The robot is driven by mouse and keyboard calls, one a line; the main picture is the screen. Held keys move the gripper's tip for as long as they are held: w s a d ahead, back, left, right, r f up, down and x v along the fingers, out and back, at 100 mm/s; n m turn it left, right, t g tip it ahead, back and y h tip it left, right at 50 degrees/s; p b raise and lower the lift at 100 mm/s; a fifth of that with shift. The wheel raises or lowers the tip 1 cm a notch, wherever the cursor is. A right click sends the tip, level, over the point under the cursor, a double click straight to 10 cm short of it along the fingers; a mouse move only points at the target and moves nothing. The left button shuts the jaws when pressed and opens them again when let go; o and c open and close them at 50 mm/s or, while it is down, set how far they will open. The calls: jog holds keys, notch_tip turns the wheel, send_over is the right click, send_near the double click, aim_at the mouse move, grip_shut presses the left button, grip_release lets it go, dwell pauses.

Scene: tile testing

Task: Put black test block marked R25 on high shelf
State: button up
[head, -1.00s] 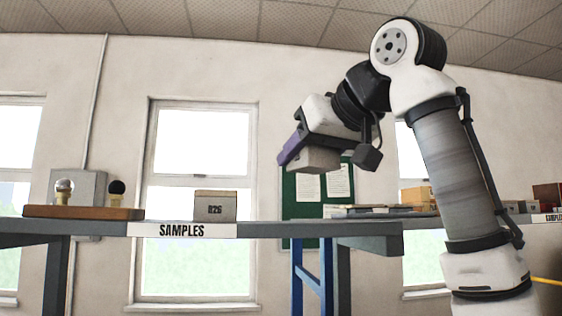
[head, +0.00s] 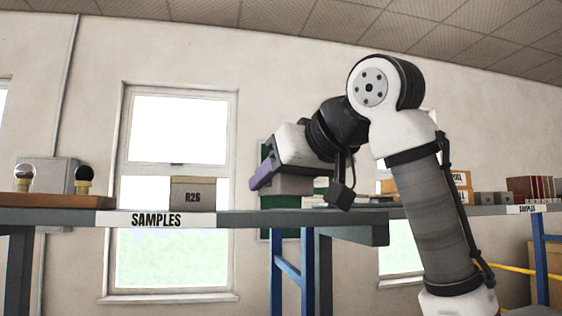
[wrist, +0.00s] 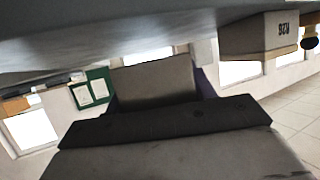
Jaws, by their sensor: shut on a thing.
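My gripper (head: 268,180), with a purple finger showing, is shut on a plain grey block (head: 288,185). I see no legible marking on this block, and it looks grey rather than black. The block also fills the middle of the wrist view (wrist: 152,80). It hangs a little above the right part of the high shelf (head: 300,216), with a small gap visible beneath it. The shelf bears a SAMPLES label. In the wrist view the shelf (wrist: 100,35) is upside down along the top.
A tan-grey block marked R26 (head: 192,194) stands on the shelf left of my gripper. A wooden board (head: 45,201) with two round-headed pieces is farther left. The shelf between R26 and the held block is clear. Another shelf with boxes (head: 455,182) is at right.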

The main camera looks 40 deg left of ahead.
jog(key=shift+f, duration=0.55)
jog(key=shift+f+b, duration=0.5)
jog(key=shift+f, duration=0.1)
jog(key=o, duration=1.4)
jog(key=shift+o, duration=0.2)
